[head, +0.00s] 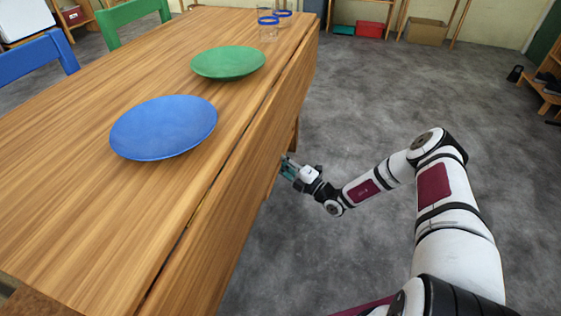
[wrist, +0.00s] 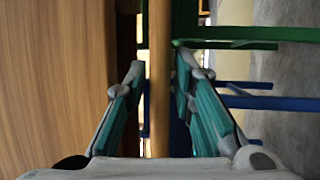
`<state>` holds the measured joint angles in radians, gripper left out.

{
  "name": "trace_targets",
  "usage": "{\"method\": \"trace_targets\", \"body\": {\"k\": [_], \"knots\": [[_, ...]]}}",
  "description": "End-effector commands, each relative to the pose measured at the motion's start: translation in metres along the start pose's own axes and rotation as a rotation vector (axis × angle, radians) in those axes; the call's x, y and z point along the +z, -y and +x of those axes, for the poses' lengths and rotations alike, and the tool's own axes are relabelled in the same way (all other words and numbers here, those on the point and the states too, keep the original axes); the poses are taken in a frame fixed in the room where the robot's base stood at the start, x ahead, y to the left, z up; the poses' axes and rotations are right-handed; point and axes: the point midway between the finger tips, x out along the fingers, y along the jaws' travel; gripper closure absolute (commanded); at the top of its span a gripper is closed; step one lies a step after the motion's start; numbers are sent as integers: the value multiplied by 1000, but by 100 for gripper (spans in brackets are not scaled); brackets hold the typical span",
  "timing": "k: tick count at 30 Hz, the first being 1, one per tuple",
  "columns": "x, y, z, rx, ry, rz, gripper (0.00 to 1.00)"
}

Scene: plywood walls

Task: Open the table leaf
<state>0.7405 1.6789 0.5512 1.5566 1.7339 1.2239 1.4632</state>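The wooden table (head: 70,160) fills the left of the head view. Its leaf (head: 215,225) hangs down along the right side, beyond a dark seam. My gripper (head: 288,168) is low beside the leaf, near its lower edge. In the wrist view my gripper (wrist: 165,80) has its teal fingers spread apart. A narrow wooden strip (wrist: 159,60) runs between them; I cannot tell whether it is the leaf's edge or a table rail, or whether the fingers touch it. A broad wood face (wrist: 55,80) fills the left of that view.
A blue plate (head: 163,128), a green plate (head: 228,62) and blue-rimmed glasses (head: 268,28) stand on the tabletop. A blue chair (head: 38,57) and a green chair (head: 130,17) are at the far side.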

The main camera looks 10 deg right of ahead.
Motion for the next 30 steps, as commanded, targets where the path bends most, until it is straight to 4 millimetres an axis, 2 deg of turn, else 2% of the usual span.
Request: {"method": "trace_targets", "body": {"k": [1,2,11,17,23,30], "knots": [[0,0,0,0,0,0,95],[0,0,0,0,0,0,100],[1,0,-2,-4,0,-2,100],[6,-6,-13,-42,2,-18,100],[18,-19,-40,-136,4,-57,100],[36,-44,-84,-299,5,-125,100]]}}
